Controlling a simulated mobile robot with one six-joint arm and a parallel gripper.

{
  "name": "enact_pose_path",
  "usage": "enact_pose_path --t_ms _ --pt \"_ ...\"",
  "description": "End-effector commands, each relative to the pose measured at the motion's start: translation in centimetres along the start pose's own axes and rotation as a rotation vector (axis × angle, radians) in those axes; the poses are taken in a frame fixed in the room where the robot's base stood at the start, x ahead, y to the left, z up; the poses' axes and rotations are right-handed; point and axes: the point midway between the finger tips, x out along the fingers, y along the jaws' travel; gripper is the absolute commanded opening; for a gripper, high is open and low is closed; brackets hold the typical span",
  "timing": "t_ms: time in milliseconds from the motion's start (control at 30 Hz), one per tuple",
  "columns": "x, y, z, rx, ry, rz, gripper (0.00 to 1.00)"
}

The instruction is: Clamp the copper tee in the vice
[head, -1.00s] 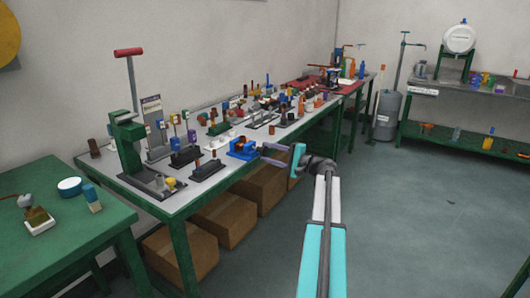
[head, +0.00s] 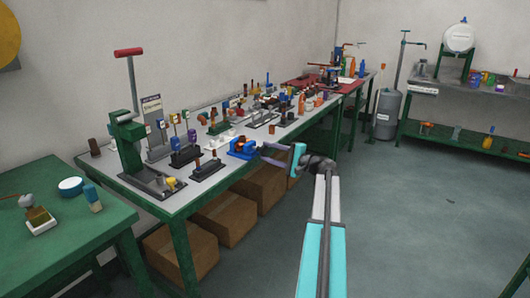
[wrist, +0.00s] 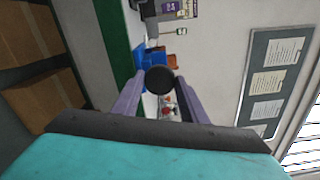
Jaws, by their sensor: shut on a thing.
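The vice (head: 243,153) is small and blue, at the front edge of the long bench. It also shows in the wrist view (wrist: 151,66), behind the fingertips. An orange-brown piece, seemingly the copper tee (head: 240,146), sits at the vice's jaws; in the wrist view a brown part (wrist: 173,62) shows beside the blue. I cannot tell how tightly the jaws hold it. My gripper (wrist: 159,88) is shut on a black round knob (wrist: 159,80) in front of the vice, apparently its handle. The knob hides part of the vice. In the head view my gripper (head: 268,152) is at the vice's right.
The long bench (head: 208,178) is crowded with fittings, racks and stands behind the vice. A green press (head: 128,135) stands at its left end. Cardboard boxes (head: 228,217) lie underneath. A green table (head: 65,235) is at the left. The floor (head: 420,220) at the right is clear.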

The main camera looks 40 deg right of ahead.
Motion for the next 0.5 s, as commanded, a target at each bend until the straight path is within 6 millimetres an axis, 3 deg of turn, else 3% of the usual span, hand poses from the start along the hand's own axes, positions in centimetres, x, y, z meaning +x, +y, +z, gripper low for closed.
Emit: enact_pose_path --t_ms 500 --pt "-0.01 0.03 0.02 0.062 -0.001 0.001 0.17"
